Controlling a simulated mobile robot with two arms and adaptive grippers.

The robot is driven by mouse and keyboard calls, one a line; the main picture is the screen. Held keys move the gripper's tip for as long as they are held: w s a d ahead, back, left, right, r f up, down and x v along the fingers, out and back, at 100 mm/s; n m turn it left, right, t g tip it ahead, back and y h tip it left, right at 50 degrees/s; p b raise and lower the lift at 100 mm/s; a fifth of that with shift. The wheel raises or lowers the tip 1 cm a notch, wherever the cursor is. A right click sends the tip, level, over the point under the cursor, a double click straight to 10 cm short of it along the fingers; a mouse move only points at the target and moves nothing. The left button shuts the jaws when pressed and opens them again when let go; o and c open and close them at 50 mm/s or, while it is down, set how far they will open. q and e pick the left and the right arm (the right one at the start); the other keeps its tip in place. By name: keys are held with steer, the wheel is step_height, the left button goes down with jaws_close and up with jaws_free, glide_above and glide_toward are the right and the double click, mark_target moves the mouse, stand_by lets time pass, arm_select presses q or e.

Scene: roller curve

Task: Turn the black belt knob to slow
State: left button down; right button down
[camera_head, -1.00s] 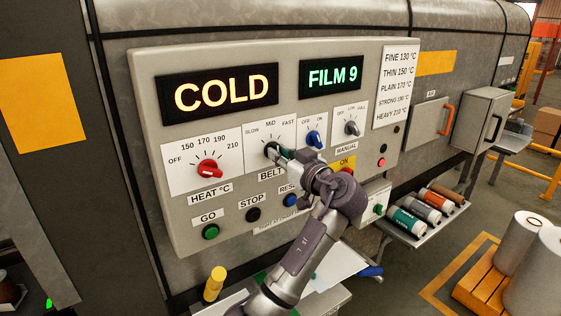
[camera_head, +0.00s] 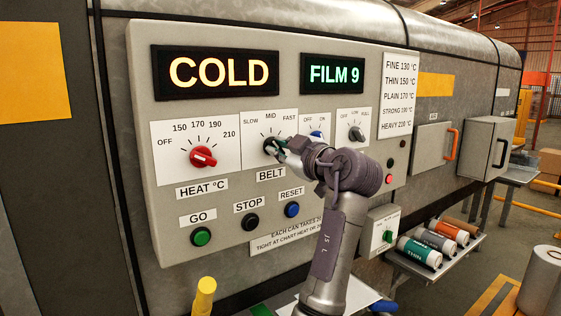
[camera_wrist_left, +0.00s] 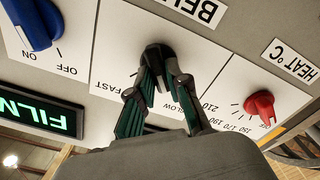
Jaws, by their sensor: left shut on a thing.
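The black belt knob (camera_head: 269,147) sits on a white dial plate marked SLOW, MID and FAST, above the BELT label (camera_head: 271,174). My left gripper (camera_head: 278,148) is at this knob, its fingers shut on it from the front. In the left wrist view, which is upside down, the dark round knob (camera_wrist_left: 157,53) shows between the green-padded fingertips (camera_wrist_left: 158,78). The fingers hide part of the knob, and I cannot tell where its pointer stands. My right gripper is not in view.
GO (camera_head: 201,236), STOP (camera_head: 250,222) and RESET (camera_head: 292,210) buttons lie below. Displays read COLD (camera_head: 216,72) and FILM 9 (camera_head: 332,74).

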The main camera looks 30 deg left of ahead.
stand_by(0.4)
arm_select(q)
steer(key=c, duration=1.1)
jaws_free()
steer(key=v, duration=1.2)
steer(key=shift+f, duration=0.15)
